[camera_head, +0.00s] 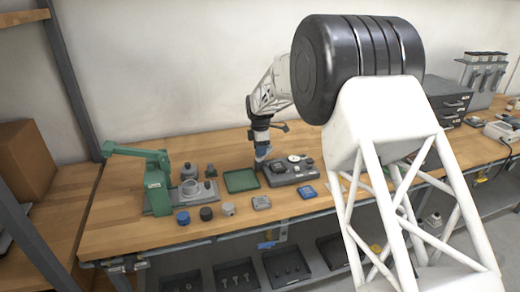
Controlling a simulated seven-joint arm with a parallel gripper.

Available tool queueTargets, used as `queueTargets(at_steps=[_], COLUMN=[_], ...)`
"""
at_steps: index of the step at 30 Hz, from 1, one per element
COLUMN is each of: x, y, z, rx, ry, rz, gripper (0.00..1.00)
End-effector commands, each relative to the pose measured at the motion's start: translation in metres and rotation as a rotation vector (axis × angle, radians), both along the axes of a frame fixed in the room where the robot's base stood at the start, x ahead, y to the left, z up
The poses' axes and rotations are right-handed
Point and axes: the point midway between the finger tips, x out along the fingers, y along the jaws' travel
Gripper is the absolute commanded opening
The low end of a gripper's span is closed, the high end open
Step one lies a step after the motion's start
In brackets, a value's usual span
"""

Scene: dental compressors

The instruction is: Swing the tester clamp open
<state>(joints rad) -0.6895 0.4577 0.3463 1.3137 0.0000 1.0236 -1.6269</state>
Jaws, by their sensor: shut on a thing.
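A dark flat unit with round parts on top, which looks like the tester (291,173), stands on the wooden bench near the middle. My gripper (262,162) points down at the tester's left end. It is shut on a small part there, which looks like the tester clamp. The jaws largely hide this part, and it is too small to tell how far it is swung.
A green tray (241,181) lies just left of the tester. A green lever press (155,180) stands at the bench's left. Several small caps and blocks, including a blue block (307,192), line the front. Grey drawers (447,98) stand at the right.

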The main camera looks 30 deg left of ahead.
Motion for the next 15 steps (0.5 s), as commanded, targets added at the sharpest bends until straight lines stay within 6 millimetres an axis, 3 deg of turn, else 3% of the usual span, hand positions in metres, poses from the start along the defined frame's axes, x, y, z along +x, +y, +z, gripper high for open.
queueTargets(at_steps=[15], x=[0.0001], y=[0.0001], z=[0.0005], rx=[0.0], ry=[0.0], rz=[0.056], gripper=[0.0])
